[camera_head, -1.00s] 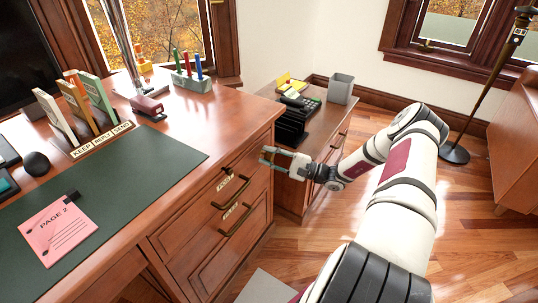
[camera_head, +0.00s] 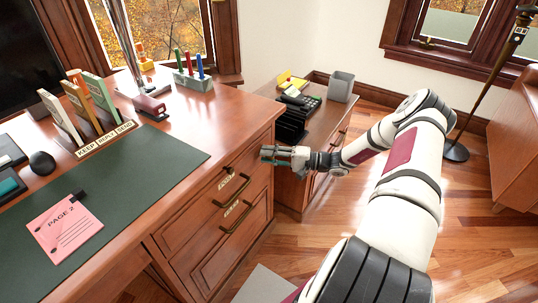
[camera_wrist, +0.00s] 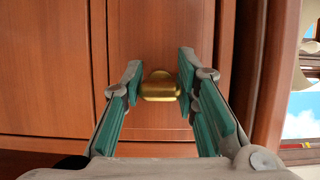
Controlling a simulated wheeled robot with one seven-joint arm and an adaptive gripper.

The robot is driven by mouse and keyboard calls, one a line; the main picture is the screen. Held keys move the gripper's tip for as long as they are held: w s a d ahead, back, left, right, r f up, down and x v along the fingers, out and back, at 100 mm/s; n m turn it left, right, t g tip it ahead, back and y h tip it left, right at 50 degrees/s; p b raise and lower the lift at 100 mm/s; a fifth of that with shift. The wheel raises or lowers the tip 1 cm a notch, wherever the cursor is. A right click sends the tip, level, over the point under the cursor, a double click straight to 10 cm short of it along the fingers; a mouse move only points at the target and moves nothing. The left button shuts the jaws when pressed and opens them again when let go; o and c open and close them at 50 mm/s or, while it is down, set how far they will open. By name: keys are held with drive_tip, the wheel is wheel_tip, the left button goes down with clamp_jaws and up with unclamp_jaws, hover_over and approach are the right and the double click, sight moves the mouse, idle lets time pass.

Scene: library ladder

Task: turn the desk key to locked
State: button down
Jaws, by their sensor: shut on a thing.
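In the wrist view the brass desk key (camera_wrist: 159,88) stands out from the reddish-brown wooden front of the desk, its bow lying across the picture. My gripper (camera_wrist: 159,82) has a green-padded finger at each side of the key and is shut on it. In the head view my gripper (camera_head: 268,155) is at the right end of the desk's drawer front, just below the desktop edge. The key cannot be made out in the head view. The lock around the key is mostly hidden behind it, and no locked mark is readable.
Two dark drawer handles (camera_head: 236,218) stick out below and left of my gripper. A low cabinet (camera_head: 318,135) with a black tray and a grey bin stands behind it. The desktop (camera_head: 215,115) is above. Open floor (camera_head: 465,230) lies to the right.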

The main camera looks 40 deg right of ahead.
drive_tip(key=shift+w+d+r, duration=0.1)
drive_tip(key=shift+d+r, duration=0.05)
drive_tip(key=shift+d, duration=0.05)
drive_tip(key=c, duration=1.4)
unclamp_jaws()
drive_tip(key=shift+o, duration=0.8)
drive_tip(key=v, duration=1.2)
drive_tip(key=shift+a, duration=0.1)
